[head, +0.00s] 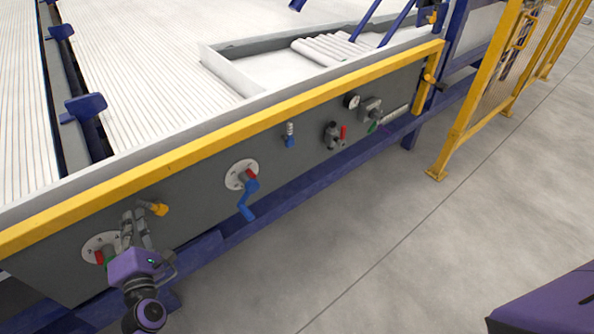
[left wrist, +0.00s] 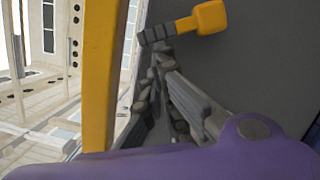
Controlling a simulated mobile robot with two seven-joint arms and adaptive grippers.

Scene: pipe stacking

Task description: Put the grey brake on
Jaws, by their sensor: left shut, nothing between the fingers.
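My left gripper (head: 133,214) is at the left end of the dark grey side panel (head: 200,210), fingers pointing up. It is shut and empty. Its fingertips are beside a short lever with a yellow knob (head: 158,209) and dark grey shaft. In the left wrist view the yellow knob (left wrist: 207,18) is just above the fingertips (left wrist: 157,66); whether they touch the shaft is unclear. A round white plate (head: 91,243) with a red handle (head: 99,257) is partly hidden behind the gripper. Which fitting is the grey brake, I cannot tell. My right gripper is out of view.
Along the panel to the right are a blue crank (head: 246,200) on a white disc, a small blue fitting (head: 290,138), a grey valve with red handle (head: 334,134) and a grey box (head: 370,110). A yellow rail (head: 215,147) runs above. The floor (head: 400,240) is clear.

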